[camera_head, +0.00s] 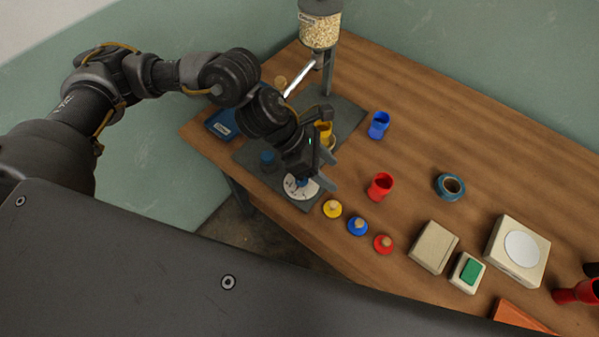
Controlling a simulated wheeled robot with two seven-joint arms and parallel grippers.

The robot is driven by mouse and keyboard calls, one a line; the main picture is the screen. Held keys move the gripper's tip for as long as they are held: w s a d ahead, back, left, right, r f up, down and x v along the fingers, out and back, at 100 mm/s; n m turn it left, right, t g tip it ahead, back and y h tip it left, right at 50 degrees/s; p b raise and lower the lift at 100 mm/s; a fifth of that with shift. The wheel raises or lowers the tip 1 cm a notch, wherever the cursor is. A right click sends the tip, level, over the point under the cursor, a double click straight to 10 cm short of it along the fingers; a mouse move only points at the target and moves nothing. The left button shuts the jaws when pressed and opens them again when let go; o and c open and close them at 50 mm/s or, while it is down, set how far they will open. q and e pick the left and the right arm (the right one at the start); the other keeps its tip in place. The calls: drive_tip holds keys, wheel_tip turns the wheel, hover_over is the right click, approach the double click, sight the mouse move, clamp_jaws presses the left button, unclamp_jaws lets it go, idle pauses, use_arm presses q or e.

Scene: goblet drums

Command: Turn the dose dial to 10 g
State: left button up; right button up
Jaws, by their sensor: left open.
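The dose dial (299,189) is a white disc with dark marks on a grey base plate, near the table's front left edge. My left gripper (328,170) is open, just above and beside the dial, and hides part of it. I cannot read the dial's setting, and its pointer is not clear. A bit of blue shows at the dial's middle. I cannot tell whether the fingers touch it. My right gripper is not in view.
A grain hopper (320,28) stands behind. Blue (378,125), red (380,186) and yellow (324,131) goblet drums are near. Yellow (332,208), blue (357,226) and red (383,244) lids lie in front. Tape (450,186) and boxes (433,247) are at right.

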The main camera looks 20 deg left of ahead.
use_arm(q)
drive_tip(key=w+a+m+y, duration=0.3)
drive_tip(key=a+m+y, duration=0.1)
drive_tip(key=a, duration=0.7)
drive_tip(key=shift+g, duration=0.4)
drive_tip(key=p+x, duration=0.1)
drive_tip(key=x, duration=0.3)
drive_tip(key=p+x, duration=0.1)
drive_tip(key=x, duration=0.4)
drive_tip(key=shift+s+d, duration=0.2)
drive_tip(key=shift+s, duration=0.05)
drive_tip(key=shift+d+f, duration=0.25)
drive_tip(key=shift+f, duration=0.35)
drive_tip(key=shift+c, duration=0.4)
drive_tip(key=c, duration=0.9)
